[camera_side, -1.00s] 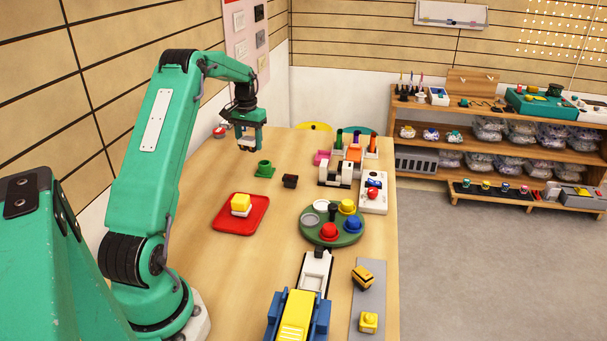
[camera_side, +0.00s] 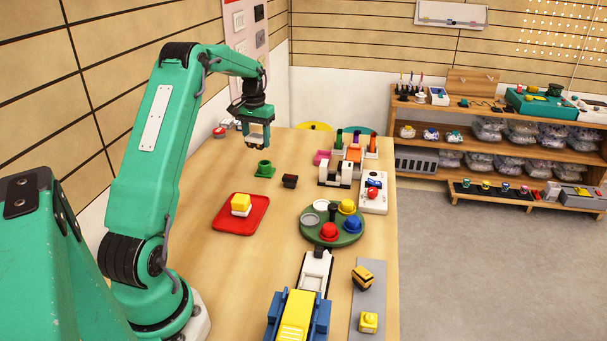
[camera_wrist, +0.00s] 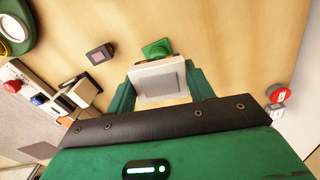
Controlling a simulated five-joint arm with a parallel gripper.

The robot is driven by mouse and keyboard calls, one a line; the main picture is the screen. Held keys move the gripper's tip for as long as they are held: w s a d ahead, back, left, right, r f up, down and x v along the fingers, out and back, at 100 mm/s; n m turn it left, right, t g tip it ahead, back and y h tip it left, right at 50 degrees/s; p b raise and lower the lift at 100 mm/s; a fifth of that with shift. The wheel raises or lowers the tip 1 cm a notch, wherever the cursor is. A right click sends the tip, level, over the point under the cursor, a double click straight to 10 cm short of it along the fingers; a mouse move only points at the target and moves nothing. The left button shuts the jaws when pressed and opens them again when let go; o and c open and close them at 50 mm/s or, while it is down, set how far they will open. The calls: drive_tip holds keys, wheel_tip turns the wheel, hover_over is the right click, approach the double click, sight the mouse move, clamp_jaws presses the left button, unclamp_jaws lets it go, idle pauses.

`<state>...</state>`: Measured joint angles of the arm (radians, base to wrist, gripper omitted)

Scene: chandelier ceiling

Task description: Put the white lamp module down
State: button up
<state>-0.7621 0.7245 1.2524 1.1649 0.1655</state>
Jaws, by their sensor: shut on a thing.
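My gripper (camera_side: 257,143) is shut on the white lamp module (camera_wrist: 158,80), holding it above the far left part of the wooden table. In the wrist view the module is a pale square block between the two green fingers (camera_wrist: 160,92). In the side view it is small and partly hidden by the fingers. A gap to the tabletop seems to show below it, but its height is hard to tell.
A green flanged piece (camera_side: 264,170) and a small dark block (camera_side: 290,181) stand near the gripper. A red tray (camera_side: 240,222) with a yellow and white block and a green turntable (camera_side: 310,238) are closer. A red button (camera_wrist: 279,95) lies at the far left edge.

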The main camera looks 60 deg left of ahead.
drive_tip(key=d+r+m, duration=0.3)
drive_tip(key=d, duration=2.4)
drive_tip(key=s+d+f+m, duration=0.2)
drive_tip(key=s+d+m, duration=0.1)
drive_tip(key=s+d, duration=1.4)
drive_tip(key=shift+s+d+f+m, duration=0.15)
drive_tip(key=shift+d+f+m, duration=0.25)
drive_tip(key=shift+d, duration=0.25)
drive_tip(key=w+a+f, duration=0.1)
drive_tip(key=a+f, duration=0.1)
drive_tip(key=a, duration=0.1)
drive_tip(key=w+a+f, duration=0.2)
drive_tip(key=a, duration=0.2)
drive_tip(key=w+a+f, duration=0.1)
drive_tip(key=a+f, duration=0.2)
drive_tip(key=a, duration=0.1)
drive_tip(key=shift+w, duration=0.15)
